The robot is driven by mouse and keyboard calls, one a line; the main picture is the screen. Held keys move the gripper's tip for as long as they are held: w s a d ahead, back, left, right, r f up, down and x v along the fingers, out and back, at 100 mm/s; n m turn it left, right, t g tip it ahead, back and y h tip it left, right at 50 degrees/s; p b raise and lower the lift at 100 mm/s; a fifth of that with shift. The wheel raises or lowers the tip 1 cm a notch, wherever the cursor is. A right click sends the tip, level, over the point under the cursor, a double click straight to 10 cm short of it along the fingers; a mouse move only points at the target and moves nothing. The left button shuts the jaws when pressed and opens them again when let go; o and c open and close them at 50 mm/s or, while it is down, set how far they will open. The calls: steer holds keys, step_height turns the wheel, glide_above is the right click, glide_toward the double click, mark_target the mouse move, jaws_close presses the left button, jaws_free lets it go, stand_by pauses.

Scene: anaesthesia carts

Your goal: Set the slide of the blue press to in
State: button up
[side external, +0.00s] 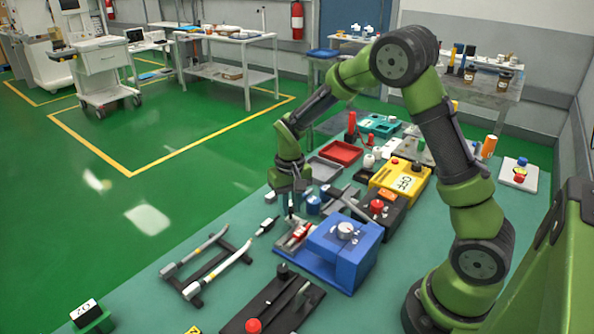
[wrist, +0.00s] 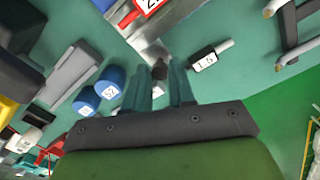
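The blue press (side external: 345,252) stands on the bench with a round white dial on top. Its grey slide with a red, white-labelled block (side external: 300,232) sticks out on its left side. In the wrist view the red labelled block (wrist: 146,5) is at the top edge, and a dark knob (wrist: 159,73) stands at the end of the grey slide. My gripper (side external: 290,212) points down over the slide's outer end. In the wrist view its two fingers (wrist: 164,78) are apart, with the knob between or just beyond their tips. I cannot tell whether they touch it.
Blue labelled cylinders (wrist: 111,80) stand close beside my fingers. A dark rack with grey-white handles (side external: 210,265) is to the left. A black base with a red knob (side external: 272,308) is in front.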

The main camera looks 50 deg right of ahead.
jaws_close()
steer(key=s, duration=0.8)
steer(key=shift+s, duration=0.1)
